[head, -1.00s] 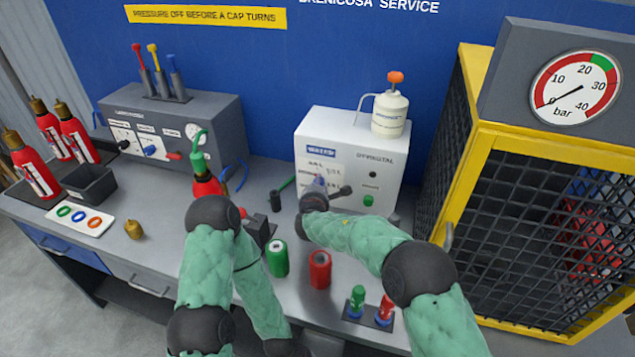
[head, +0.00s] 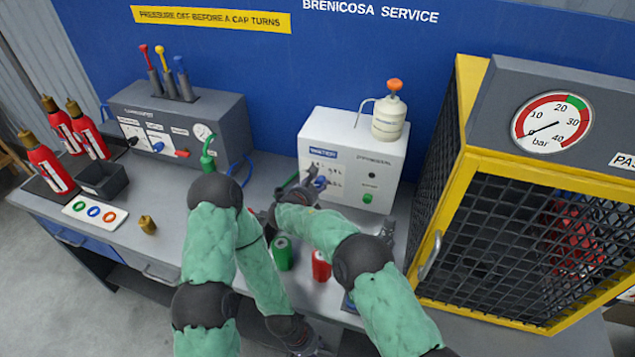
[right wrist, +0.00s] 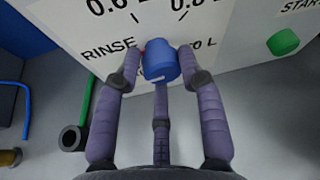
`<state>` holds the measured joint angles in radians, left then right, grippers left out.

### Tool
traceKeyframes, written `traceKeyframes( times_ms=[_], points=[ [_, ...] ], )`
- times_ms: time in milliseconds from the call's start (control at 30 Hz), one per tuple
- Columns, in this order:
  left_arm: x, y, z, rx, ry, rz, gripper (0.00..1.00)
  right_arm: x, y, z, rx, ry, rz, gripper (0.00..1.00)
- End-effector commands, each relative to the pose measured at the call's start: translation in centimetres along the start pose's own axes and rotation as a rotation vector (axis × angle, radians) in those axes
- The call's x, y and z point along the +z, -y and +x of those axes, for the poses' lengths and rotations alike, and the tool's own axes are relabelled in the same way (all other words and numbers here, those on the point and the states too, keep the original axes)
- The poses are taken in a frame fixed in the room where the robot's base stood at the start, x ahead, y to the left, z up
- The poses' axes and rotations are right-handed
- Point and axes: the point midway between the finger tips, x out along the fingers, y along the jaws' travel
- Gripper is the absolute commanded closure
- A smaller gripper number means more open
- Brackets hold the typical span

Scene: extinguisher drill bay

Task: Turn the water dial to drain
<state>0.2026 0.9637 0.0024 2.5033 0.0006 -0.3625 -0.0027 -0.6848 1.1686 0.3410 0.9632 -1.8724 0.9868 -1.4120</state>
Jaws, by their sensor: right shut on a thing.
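The water dial is a blue knob (right wrist: 160,62) on the front of the white water unit (head: 340,139). Printed marks surround it; RINSE is at its left and a partly covered "0 L" at its right. A pale mark shows on the knob's lower edge; I cannot tell which label it points to. My right gripper (head: 318,183) is at the unit's front, and in the right wrist view its purple-grey fingers (right wrist: 163,68) are shut around the blue knob.
A green START button (right wrist: 284,42) is right of the dial. Green (head: 282,253) and red (head: 320,265) cans stand below my right arm. A yellow-framed mesh cage (head: 450,190) is close on the right. A grey test unit (head: 185,125) stands left.

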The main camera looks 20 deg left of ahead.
Motion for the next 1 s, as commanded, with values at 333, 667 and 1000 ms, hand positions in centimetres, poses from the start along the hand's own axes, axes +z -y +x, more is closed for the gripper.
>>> traceKeyframes(
  times_ms=[333, 667, 1000],
  points=[
    [0.0, 0.1, 0.2, 0.000, 0.000, 0.000, 0.60, -1.0, -0.2, 0.2, -0.121, -0.014, -0.287, 0.93],
    [0.0, 0.3, 0.7, 0.000, 0.000, 0.000, 0.60, -1.1, -0.2, 0.3, -0.194, -0.015, -0.465, 0.93],
    [0.0, 0.3, 0.9, 0.000, 0.000, 0.000, 0.60, -0.9, -0.2, 0.3, -0.221, -0.014, -0.527, 0.93]
  ],
)
